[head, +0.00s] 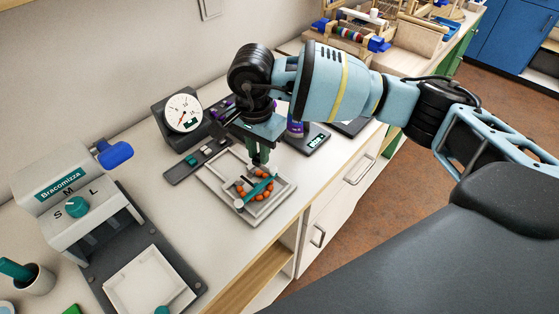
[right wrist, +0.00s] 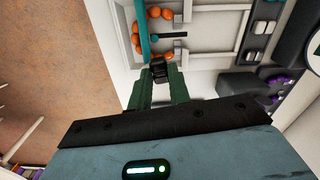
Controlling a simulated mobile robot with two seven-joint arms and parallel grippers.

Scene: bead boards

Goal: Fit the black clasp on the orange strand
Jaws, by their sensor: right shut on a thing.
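The orange strand (head: 241,187) lies as a loop of orange beads in a white bead board (head: 282,193). A teal bar (head: 262,186) lies across it. The strand (right wrist: 153,12) also shows in the right wrist view. My right gripper (head: 261,161), with dark green fingers, points down over the far part of the board. In the right wrist view, the gripper (right wrist: 157,79) is shut on the black clasp (right wrist: 158,68), which sticks out beyond the fingertips close to the nearest beads. I cannot tell whether clasp and strand touch. My left gripper is out of view.
A dark holder strip (head: 184,169) with small pieces lies left of the board. A dial gauge (head: 183,112) stands behind it. A scale (head: 316,139) is at the right. A grey press (head: 75,203) with a teal knob stands at the left.

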